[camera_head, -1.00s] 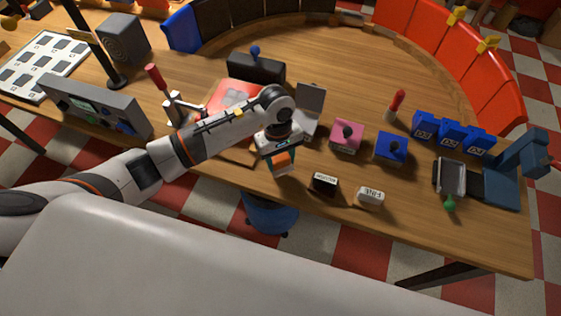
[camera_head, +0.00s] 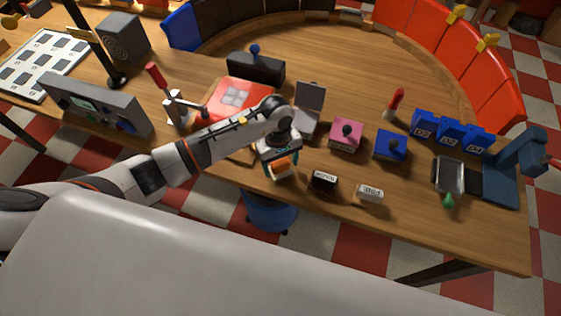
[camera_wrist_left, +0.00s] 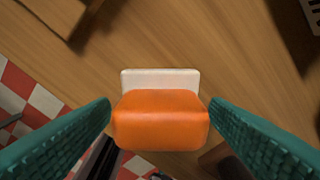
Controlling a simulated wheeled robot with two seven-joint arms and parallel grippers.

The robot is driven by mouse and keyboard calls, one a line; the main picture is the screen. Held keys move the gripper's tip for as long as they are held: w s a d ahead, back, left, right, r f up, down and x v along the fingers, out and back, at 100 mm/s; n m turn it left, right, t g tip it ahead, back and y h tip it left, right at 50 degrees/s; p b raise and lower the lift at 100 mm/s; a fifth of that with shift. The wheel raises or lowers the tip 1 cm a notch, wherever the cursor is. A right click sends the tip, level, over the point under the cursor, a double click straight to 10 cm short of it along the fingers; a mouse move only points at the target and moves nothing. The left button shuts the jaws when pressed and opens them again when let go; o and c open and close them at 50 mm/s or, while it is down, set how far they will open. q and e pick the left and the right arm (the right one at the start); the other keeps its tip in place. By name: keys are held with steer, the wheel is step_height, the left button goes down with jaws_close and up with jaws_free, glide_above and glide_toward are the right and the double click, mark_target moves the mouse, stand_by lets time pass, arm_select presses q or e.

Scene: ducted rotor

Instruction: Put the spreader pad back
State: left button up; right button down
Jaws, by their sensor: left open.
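An orange block with a pale white plate along its far edge, likely the spreader pad (camera_wrist_left: 160,118), is at the centre of the left wrist view. In the head view its orange part (camera_head: 280,168) shows near the table's front edge, partly covered by my gripper. My left gripper (camera_wrist_left: 160,128) is open, with one teal finger on each side of the block and a small gap beside each. In the head view the left gripper (camera_head: 280,172) points down over the block. My right gripper is not in view.
A black labelled block (camera_head: 323,182) and a white labelled block (camera_head: 369,193) stand to the right along the front edge. A red-topped tray (camera_head: 238,97) lies behind my arm. Pink (camera_head: 346,136) and blue (camera_head: 390,147) knobbed blocks are farther right. The table's middle back is clear.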

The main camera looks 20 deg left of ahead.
arm_select(q)
steer(key=shift+r, duration=0.15)
steer(key=shift+w+r, duration=0.1)
steer(key=shift+r, duration=0.1)
step_height(320, 180, up, 12)
steer(key=a+b, duration=0.1)
steer(key=b, duration=0.3)
steer(key=shift+w+f, duration=0.25)
steer(key=shift+w, duration=0.2)
